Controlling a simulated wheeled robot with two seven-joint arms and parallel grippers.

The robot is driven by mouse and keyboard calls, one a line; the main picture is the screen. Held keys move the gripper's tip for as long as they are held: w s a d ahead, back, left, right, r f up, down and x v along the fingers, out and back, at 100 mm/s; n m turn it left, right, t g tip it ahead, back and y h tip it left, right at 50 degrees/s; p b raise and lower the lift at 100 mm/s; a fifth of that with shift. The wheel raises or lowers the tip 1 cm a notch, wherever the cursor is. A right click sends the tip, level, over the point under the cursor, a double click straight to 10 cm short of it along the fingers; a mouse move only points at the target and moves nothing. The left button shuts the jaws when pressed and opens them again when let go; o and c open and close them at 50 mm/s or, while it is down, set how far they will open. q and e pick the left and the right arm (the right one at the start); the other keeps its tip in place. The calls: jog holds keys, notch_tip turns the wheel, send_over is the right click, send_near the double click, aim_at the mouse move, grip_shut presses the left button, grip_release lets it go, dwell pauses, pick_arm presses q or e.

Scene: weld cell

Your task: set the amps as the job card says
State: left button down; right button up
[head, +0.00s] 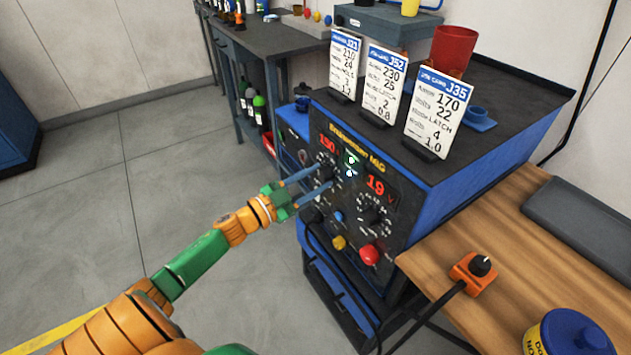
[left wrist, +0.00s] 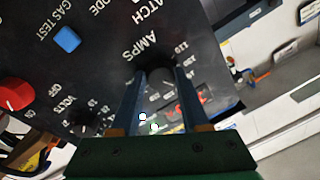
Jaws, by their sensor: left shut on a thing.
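The blue welder (head: 400,190) has a dark front panel. My left gripper (head: 322,174) reaches the AMPS knob at the panel's upper left, shut with its two blue fingers on either side of it. In the left wrist view the dark AMPS knob (left wrist: 160,77) lies between the fingertips (left wrist: 163,85), partly hidden by them. The red amps display (head: 328,145) seems to read 190, but is hard to read. The volts display (head: 376,186) reads 19. Three job cards stand on top: J21 (head: 344,65) with 210, J52 (head: 384,85) with 230, J35 (head: 440,115) with 170.
A volts knob (head: 371,214), a red knob (head: 369,254) and a yellow knob (head: 339,243) are lower on the panel. A red cup (head: 454,47) stands behind the cards. A wooden bench (head: 520,245) is at right. The floor at left is clear.

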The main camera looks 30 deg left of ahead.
pick_arm(q)
jog(key=m+b, duration=0.1)
jog(key=m, duration=0.3)
jog(key=shift+f+h, duration=0.1)
jog(key=shift+h, duration=0.2)
jog(key=m+b, duration=0.1)
jog(key=m, duration=0.3)
jog(key=shift+a+h+b, duration=0.1)
jog(key=shift+h+b, duration=0.2)
jog(key=shift+h, duration=0.1)
jog(key=m+b, duration=0.1)
jog(key=m, duration=0.3)
jog(key=shift+m+h+b, duration=0.3)
jog(key=shift+m+b, duration=0.1)
jog(key=shift+a+m+g+b, duration=0.1)
jog(key=shift+m+g+b, duration=0.35)
jog(key=shift+m, duration=1.25)
jog(key=shift+c, duration=2)
grip_release()
jog(key=shift+w, duration=0.1)
